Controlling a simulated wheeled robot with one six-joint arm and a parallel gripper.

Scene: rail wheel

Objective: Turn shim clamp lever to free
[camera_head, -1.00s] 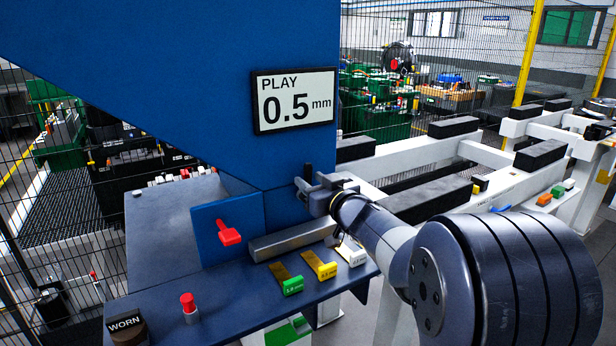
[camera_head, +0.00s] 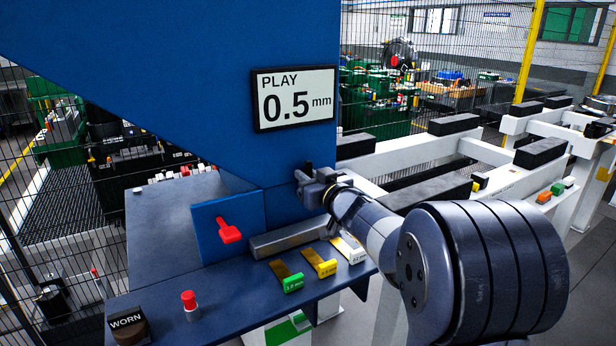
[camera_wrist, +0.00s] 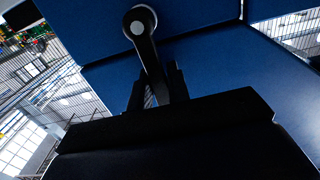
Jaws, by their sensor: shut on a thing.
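A dark lever with a silver pivot (camera_wrist: 140,20) is on the blue machine face in the wrist view. I take it to be the shim clamp lever. It slants down from the pivot to my gripper (camera_wrist: 156,92), which is shut on its lower part between two dark fingers. In the head view my gripper (camera_head: 303,183) is at the lower right of the blue housing, below the display. There the lever is mostly hidden by the gripper. No marking for free shows.
The display (camera_head: 294,99) reads PLAY 0.5 mm. A red lever (camera_head: 230,231) sits on a blue panel to the left. Shims with green (camera_head: 293,283), yellow (camera_head: 327,268) and white (camera_head: 358,255) tabs lie on the bench below. A red button (camera_head: 189,300) stands front left.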

